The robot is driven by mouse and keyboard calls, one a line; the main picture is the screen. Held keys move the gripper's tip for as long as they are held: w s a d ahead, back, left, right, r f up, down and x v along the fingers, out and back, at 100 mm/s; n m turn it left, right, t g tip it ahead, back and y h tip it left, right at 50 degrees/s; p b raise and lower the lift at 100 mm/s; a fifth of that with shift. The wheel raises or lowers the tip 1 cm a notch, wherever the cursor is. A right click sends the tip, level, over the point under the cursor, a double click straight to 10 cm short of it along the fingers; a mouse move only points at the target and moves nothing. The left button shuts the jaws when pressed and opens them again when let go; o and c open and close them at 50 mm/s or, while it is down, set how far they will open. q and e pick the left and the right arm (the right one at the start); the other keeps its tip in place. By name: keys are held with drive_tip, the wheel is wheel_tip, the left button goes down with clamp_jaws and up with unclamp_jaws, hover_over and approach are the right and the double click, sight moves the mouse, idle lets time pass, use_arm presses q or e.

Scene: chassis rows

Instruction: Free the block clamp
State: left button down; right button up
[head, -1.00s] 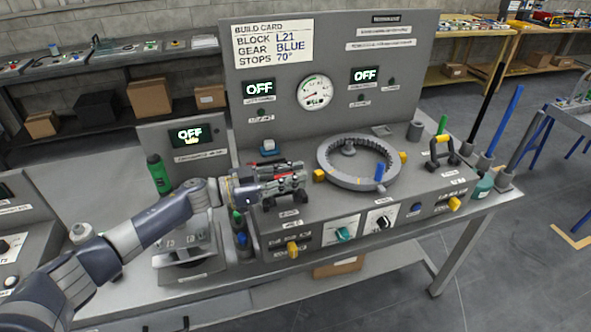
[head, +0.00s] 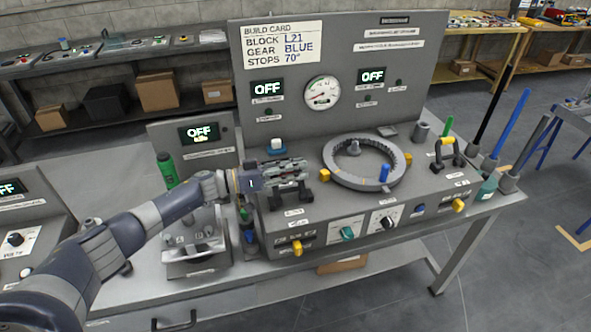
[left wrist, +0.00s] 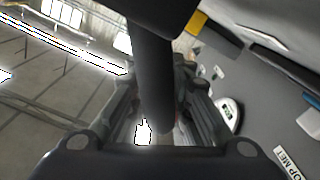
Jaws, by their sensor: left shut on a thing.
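A dark block clamp (head: 291,198) stands on the left part of the sloped console, below and partly hidden by my left gripper (head: 295,171). The left gripper reaches in from the left just above it. Its fingers are shut on a dark round bar, which runs between them in the left wrist view (left wrist: 155,70). I cannot tell from the head view how this bar joins the clamp. My right gripper is not in view.
A toothed ring (head: 340,178) with a blue peg (head: 384,172) lies right of the gripper. A small white-topped blue part (head: 277,145) stands behind it. A green bottle (head: 167,170) and a metal fixture (head: 196,246) are to the left.

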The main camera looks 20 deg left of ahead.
use_arm(q)
drive_tip(key=shift+w+a+r, duration=0.15)
drive_tip(key=shift+w+a, duration=0.05)
drive_tip(key=shift+a, duration=0.1)
drive_tip(key=c, duration=1.5)
unclamp_jaws()
drive_tip(key=shift+o, duration=0.2)
drive_tip(key=shift+w+d+f, duration=0.1)
drive_tip(key=shift+f, duration=0.2)
drive_tip(key=shift+r, duration=0.4)
wheel_tip(320, 180, up, 9)
drive_tip(key=shift+r, duration=0.1)
